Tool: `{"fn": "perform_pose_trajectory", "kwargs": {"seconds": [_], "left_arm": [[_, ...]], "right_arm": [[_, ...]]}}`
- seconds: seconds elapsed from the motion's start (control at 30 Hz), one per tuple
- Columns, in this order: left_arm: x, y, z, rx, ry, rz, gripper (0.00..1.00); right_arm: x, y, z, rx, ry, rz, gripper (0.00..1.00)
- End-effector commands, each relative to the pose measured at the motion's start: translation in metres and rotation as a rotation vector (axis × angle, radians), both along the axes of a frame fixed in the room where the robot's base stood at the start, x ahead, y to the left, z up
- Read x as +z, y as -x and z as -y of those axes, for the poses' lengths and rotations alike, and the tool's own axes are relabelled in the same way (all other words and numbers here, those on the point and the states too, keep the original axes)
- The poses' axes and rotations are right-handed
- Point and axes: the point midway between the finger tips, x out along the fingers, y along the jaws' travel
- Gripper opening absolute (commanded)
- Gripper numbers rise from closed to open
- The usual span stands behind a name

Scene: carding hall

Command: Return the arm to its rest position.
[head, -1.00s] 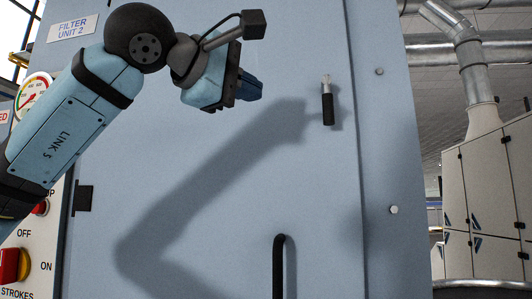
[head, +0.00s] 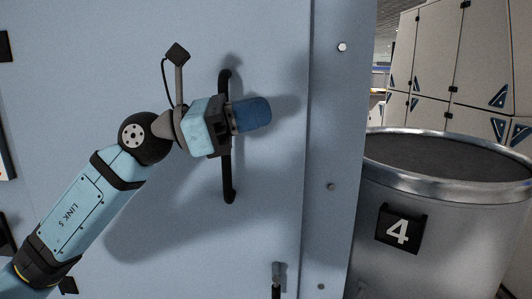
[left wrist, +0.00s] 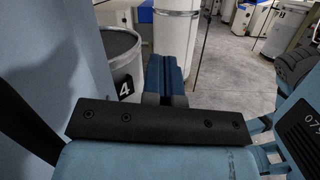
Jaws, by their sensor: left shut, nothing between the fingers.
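My left gripper (head: 252,114) is blue with a dark mount, and its fingers are together with nothing between them. It is in front of the pale blue cabinet door (head: 130,60) and points right. It overlaps the black vertical door handle (head: 227,186) in the head view; the handle's middle is hidden behind it, and I cannot tell whether they touch. In the left wrist view the closed fingers (left wrist: 165,76) point away over the floor. My right gripper is not in view.
A metal drum (head: 450,225) marked 4 stands right of the cabinet; it also shows in the left wrist view (left wrist: 118,50). A latch (head: 277,275) sits low on the door. Grey cabinets (head: 450,60) stand behind. Concrete floor (left wrist: 230,75) lies open beyond the fingers.

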Motion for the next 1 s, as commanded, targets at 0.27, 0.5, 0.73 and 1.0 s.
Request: {"fn": "perform_pose_trajectory", "kwargs": {"seconds": [0.27, 0.5, 0.73, 1.0], "left_arm": [[-0.089, -0.007, -0.027, -0.145, 0.419, -0.641, 0.00], [-0.184, -0.016, -0.065, -0.191, 0.799, -1.200, 0.00], [-0.303, -0.004, -0.104, -0.168, 1.189, -1.721, 0.00], [-0.449, 0.061, -0.139, -0.064, 1.672, -2.266, 0.00]], "right_arm": [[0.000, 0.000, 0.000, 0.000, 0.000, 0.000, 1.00], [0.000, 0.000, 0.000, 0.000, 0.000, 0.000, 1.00], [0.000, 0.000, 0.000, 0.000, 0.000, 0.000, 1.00], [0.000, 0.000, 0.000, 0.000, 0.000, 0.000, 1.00]]}}
